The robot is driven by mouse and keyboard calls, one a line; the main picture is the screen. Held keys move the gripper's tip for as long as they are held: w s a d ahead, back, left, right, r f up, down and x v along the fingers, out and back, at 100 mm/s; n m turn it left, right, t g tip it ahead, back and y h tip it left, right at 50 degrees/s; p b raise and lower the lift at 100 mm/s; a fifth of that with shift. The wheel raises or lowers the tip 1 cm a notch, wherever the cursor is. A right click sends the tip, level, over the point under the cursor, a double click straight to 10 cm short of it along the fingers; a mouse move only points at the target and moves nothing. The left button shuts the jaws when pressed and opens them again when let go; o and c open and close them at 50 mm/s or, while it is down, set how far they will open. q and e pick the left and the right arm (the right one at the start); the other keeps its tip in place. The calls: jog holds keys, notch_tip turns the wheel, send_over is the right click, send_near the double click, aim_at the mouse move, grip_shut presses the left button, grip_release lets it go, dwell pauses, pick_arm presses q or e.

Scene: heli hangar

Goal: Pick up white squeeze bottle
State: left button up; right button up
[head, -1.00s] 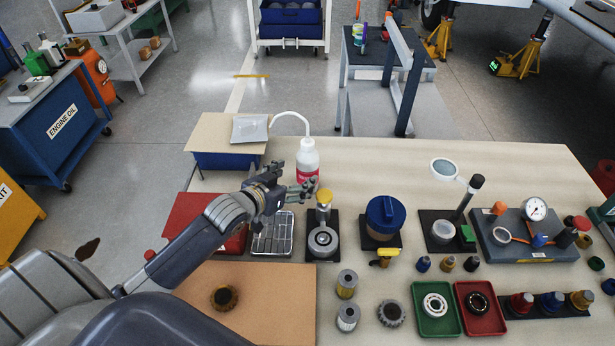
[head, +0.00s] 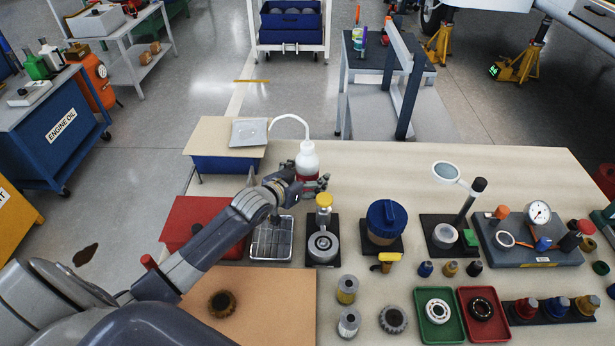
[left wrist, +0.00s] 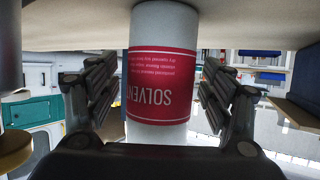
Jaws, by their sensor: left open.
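The white squeeze bottle (head: 307,160) stands upright near the back left of the workbench, with a curved white spout bending left and a red label. In the left wrist view the bottle (left wrist: 162,85) shows its red "SOLVENT" label between the two fingers. My left gripper (head: 308,185) is at the bottle's lower part, in front of it, and hides some of it. Its fingers are open on either side of the bottle, with a visible gap at the right finger. My right gripper is not in view.
A yellow-topped device (head: 323,240) stands close in front of the gripper. A wire tray (head: 272,240), a red box (head: 185,222) and a blue-lidded container (head: 386,220) are nearby. A grey pouch (head: 249,132) lies left of the bottle. The benchtop right of the bottle is clear.

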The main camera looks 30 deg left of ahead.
pick_arm(q)
jog(key=c, duration=0.9)
jog(key=shift+o, duration=0.2)
jog(key=shift+r, duration=0.1)
